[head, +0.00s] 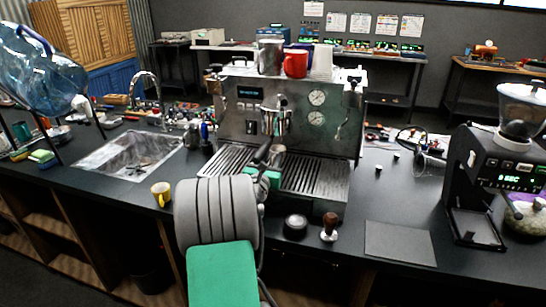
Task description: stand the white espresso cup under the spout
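The espresso machine (245,122) stands in the middle of the counter, with its group head and spout (277,115) at the front centre. A small pale grey, cup-like thing (278,155) shows below the spout, above the drip tray (315,176). It is too small and shaded for me to tell if it is the white espresso cup. My grey and green arm reaches up in front of the machine. The end of my gripper (268,178) is mostly hidden behind the arm by the drip tray. I cannot see its fingertips or whether it holds anything.
A yellow cup (161,194) stands left of my arm. A black puck-like thing (295,225), a tamper (329,228) and a dark mat (400,243) lie at the front right. A red mug (295,64) is on the machine's top. A grinder (490,180) stands far right.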

